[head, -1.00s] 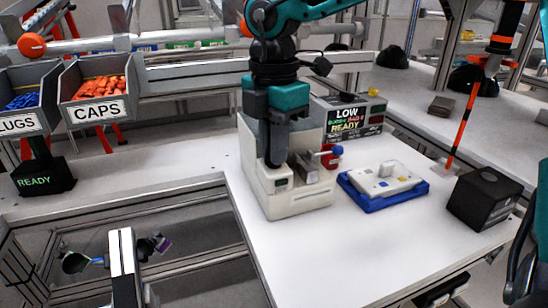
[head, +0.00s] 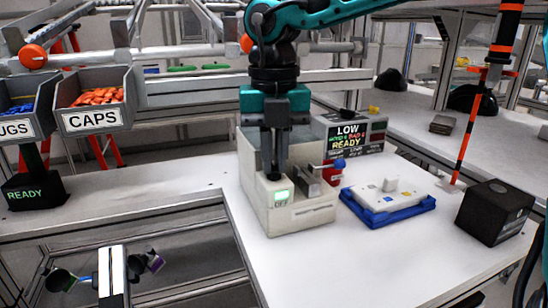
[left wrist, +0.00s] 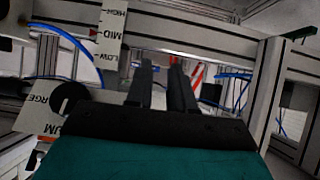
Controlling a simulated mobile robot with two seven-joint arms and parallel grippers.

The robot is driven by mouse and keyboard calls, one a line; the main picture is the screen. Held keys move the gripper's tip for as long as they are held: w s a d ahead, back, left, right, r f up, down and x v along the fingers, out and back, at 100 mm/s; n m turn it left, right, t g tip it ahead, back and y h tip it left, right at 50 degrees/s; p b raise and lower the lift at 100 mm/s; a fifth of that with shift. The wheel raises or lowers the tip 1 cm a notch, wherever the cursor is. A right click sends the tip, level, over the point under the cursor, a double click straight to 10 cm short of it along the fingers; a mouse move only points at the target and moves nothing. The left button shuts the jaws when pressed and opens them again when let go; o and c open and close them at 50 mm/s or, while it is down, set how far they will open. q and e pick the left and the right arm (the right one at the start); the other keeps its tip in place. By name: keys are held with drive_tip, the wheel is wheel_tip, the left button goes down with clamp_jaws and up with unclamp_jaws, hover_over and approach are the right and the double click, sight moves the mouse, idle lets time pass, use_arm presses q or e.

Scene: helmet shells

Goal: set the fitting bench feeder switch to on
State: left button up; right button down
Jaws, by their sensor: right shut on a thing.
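The fitting bench feeder (head: 305,215) is a cream box on the white bench. A small window (head: 281,195) on its front glows green, with small lettering like OFF beneath it. My right gripper (head: 274,176) points straight down at the feeder's top, just behind that window. Its fingers are shut on what looks like the feeder switch, which they hide; I cannot tell the switch's position. My left gripper (left wrist: 162,66) shows only in the left wrist view, with its two dark fingers apart and nothing between them.
A red part with a blue ball (head: 338,168) sticks out at the feeder's right. A blue tray (head: 410,213) with a white block and a black box (head: 494,212) stand farther right. A display (head: 348,135) reads LOW and READY. The bench front is clear.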

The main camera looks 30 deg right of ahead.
sight(274, 166)
drive_tip(key=shift+n, duration=1.3)
drive_tip(key=shift+r, duration=0.1)
drive_tip(key=c, duration=1.5)
unclamp_jaws()
drive_tip(key=shift+o, duration=0.2)
wheel_tip(274, 166, up, 13)
drive_tip(key=p, duration=0.2)
drive_tip(key=shift+p, duration=0.3)
